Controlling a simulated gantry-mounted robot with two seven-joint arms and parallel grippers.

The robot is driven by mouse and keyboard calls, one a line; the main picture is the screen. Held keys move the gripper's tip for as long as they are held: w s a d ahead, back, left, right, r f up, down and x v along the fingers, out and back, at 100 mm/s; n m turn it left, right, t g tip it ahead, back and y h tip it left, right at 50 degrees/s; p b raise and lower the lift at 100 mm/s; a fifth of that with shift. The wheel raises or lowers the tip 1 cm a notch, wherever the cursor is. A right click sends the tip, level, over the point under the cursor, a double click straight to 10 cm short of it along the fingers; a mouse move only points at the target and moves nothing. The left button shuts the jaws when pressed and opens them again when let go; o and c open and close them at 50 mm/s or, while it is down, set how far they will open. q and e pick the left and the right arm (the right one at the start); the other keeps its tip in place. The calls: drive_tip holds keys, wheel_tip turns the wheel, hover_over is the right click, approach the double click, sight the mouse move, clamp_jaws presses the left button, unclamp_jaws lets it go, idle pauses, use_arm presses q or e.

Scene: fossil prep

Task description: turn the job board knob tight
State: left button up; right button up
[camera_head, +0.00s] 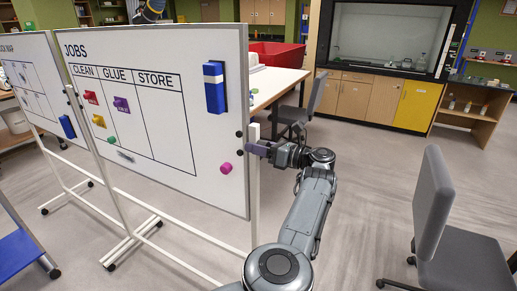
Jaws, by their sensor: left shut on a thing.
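The job board (190,180) is a white board headed JOBS, with CLEAN, GLUE and STORE columns, on a white wheeled stand. My left gripper (262,150) is at the board's right edge, beside the white stand post, with its arm reaching up from the bottom of the view. It is shut on the job board knob at that edge. The fingers hide most of the knob, so its turn cannot be seen. Two small dark round parts sit on the board's right edge, just left of the fingers. My right gripper is not in view.
A pink magnet (226,168) and a blue eraser (215,87) are on the board near the gripper. Several coloured magnets sit in the columns. A grey chair (435,205) stands at the right. A red bin (276,54) is on a table behind. Floor between arm and chair is clear.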

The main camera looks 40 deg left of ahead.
use_arm(q)
drive_tip(key=o, duration=1.1)
drive_tip(key=shift+c, duration=0.2)
drive_tip(key=b+v, duration=0.1)
drive_tip(key=v, duration=0.9)
drive_tip(key=shift+d+b, duration=0.4)
drive_tip(key=shift+w, duration=0.1)
